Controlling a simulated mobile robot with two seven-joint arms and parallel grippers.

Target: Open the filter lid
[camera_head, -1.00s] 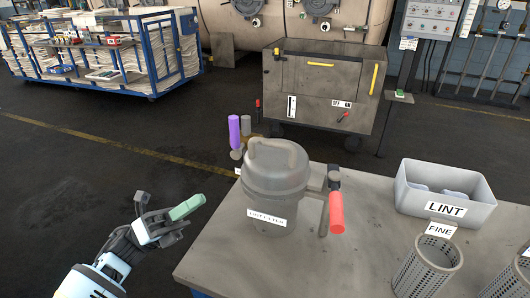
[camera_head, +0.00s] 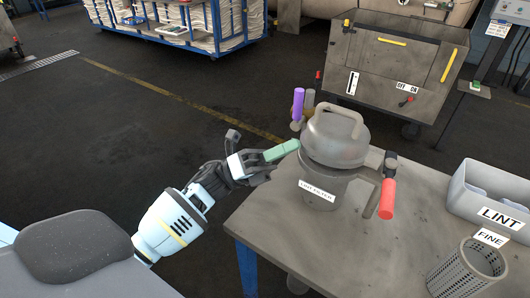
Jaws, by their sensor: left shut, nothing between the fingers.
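The filter (camera_head: 327,189) is a grey pot with a "LINT FILTER" label, standing upright on the table. Its domed lid (camera_head: 336,140) with a loop handle looks tilted and slightly raised, the pot's rim showing below it. A red-handled lever (camera_head: 387,198) hangs at the pot's right side. A purple handle (camera_head: 298,104) stands behind the lid's left side. My left gripper (camera_head: 284,151) has green fingertips, shut and empty. The tips are at the lid's left edge; I cannot tell whether they touch it. My right gripper is out of view.
The grey table (camera_head: 370,255) carries a lint bin (camera_head: 492,190) and a mesh basket (camera_head: 470,272) on the right. A grey cart (camera_head: 390,75) stands behind. A blue-framed rack (camera_head: 230,35) is at the back left. The floor left of the table is open.

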